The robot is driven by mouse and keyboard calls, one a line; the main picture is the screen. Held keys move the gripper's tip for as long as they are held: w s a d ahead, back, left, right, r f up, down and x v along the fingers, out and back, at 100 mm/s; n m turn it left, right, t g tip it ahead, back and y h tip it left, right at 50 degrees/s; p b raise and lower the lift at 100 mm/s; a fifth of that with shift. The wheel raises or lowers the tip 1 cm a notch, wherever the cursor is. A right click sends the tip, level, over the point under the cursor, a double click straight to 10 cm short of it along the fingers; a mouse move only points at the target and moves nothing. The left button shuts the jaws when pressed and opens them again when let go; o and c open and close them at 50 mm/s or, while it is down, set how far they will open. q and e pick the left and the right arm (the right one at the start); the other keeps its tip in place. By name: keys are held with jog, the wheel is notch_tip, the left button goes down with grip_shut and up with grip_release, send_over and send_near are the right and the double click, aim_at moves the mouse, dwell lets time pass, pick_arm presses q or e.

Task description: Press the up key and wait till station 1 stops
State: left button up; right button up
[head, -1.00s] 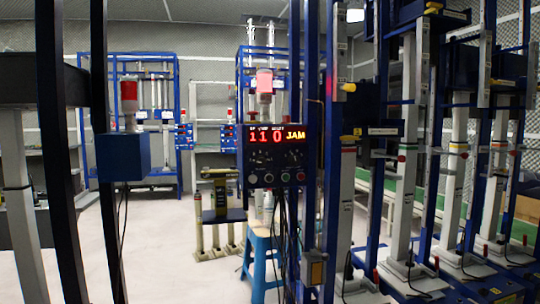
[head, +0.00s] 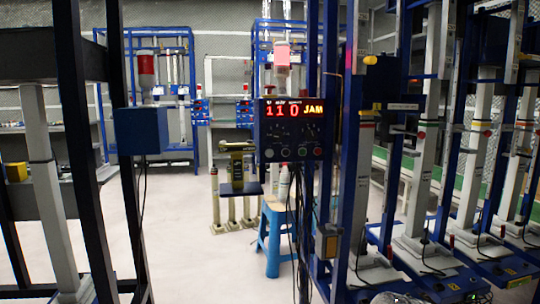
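A dark blue control panel (head: 290,130) hangs on a blue post near the middle of the head view. Its display (head: 293,109) reads "110" in red and "JAM" in yellow. Two dark dials sit below the display, with a row of small round buttons (head: 285,152) along the bottom. I cannot read the button labels, so I cannot tell which is the up key. A lamp (head: 282,55) above the panel looks pale pink. No station number is readable. Neither of my grippers shows clearly.
A blue box (head: 140,130) with a red lamp (head: 146,66) is on the left frame. A blue stool (head: 272,235) stands below the panel. Blue-framed machines with white columns (head: 428,150) line the right. Pale floor (head: 190,265) is open between left frame and stool.

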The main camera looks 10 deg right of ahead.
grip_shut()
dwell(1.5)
